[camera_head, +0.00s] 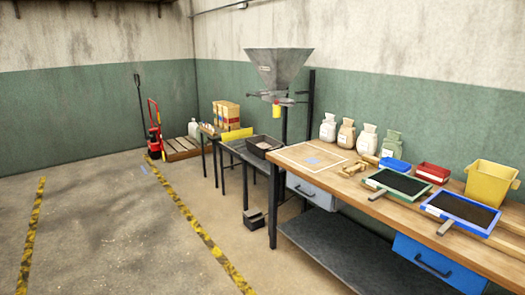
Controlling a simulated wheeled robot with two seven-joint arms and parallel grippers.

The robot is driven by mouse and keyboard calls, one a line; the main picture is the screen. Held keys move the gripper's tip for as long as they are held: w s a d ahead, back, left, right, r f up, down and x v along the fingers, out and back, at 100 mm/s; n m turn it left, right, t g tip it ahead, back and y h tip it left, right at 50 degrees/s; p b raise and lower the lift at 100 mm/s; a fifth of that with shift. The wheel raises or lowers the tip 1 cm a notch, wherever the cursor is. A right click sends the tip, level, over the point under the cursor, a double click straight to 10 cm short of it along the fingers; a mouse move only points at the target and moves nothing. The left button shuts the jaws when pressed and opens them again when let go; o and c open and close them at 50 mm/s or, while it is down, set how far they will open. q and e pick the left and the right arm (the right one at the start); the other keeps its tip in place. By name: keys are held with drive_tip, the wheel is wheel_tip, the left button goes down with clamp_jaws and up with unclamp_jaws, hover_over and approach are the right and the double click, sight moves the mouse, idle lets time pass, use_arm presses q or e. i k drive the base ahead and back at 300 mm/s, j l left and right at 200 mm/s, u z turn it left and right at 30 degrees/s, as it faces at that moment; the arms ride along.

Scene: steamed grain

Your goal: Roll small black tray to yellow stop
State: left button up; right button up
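A small black tray (264,149) with low walls sits on a narrow dark stand at the left end of the wooden workbench, below the grey metal hopper (278,66). Some pale material appears to lie in it. An upright yellow plate (236,135), which looks like the yellow stop, stands just behind and left of the tray. I cannot tell whether the tray touches it. Neither of my grippers is in view.
The wooden workbench (325,180) carries several sacks, blue, red and yellow containers, and two framed dark trays (461,210). A small table with boxes (226,115) stands beyond the yellow plate. The floor left of the benches is mostly clear, with yellow-black stripes.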

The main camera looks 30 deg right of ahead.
sight(258, 145)
drive_tip(key=i+l+z, duration=0.15)
drive_tip(key=i, duration=0.6)
drive_tip(key=i+l+z, duration=0.15)
drive_tip(key=i, duration=0.65)
drive_tip(key=i+j+z, duration=0.15)
drive_tip(key=i, duration=0.6)
drive_tip(key=i+z, duration=0.15)
drive_tip(key=i, duration=0.65)
drive_tip(key=i+j+z, duration=0.1)
drive_tip(key=i+j, duration=0.15)
drive_tip(key=i, duration=0.5)
